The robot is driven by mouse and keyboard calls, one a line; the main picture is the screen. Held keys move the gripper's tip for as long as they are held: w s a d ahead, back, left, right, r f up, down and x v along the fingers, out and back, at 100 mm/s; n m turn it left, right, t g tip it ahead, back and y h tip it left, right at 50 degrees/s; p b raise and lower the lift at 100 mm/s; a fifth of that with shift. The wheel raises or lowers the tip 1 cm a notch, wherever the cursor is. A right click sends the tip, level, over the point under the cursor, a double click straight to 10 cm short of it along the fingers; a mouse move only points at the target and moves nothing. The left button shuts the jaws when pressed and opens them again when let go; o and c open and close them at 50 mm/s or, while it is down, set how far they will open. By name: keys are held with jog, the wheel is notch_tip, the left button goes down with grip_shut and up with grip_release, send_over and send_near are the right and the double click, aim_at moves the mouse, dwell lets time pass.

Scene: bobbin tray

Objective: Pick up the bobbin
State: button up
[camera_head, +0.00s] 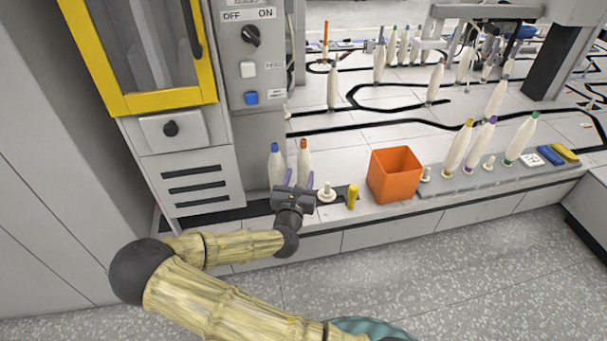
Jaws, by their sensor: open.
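My gripper (299,180) is open at the front edge of the work surface, its two purple-tipped fingers pointing away from me. Just beyond it stand two upright cream bobbins, a blue-topped bobbin (276,164) on the left and an orange-topped bobbin (303,161) on the right. The gripper hides their lower parts. The orange-topped one shows between and above the fingertips; I cannot tell whether the fingers are around it or in front of it. More cream bobbins stand at the right, with a yellow top (458,148), a purple top (481,146) and a green top (522,140).
An empty white peg (327,192) and a short yellow piece (352,196) stand right of my gripper. An orange box (394,183) stands farther right. A machine cabinet (190,178) rises close on the left. Several bobbins stand on the track surface (385,135) behind.

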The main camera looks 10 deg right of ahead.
aim_at(302, 170)
jog(key=shift+w+d, duration=0.2)
jog(key=shift+w, duration=0.2)
jog(key=shift+w+d+f+b, duration=0.2)
jog(key=shift+w+f+b, duration=0.1)
jog(key=shift+w+b, duration=0.25)
jog(key=b+x, duration=0.3)
jog(key=shift+w+d+f, duration=0.15)
jog(key=shift+w+d, duration=0.05)
jog(key=shift+w, duration=0.05)
jog(key=shift+w+d, duration=0.1)
jog(key=shift+w, duration=0.1)
jog(key=c, duration=0.8)
jog(key=shift+o, duration=0.2)
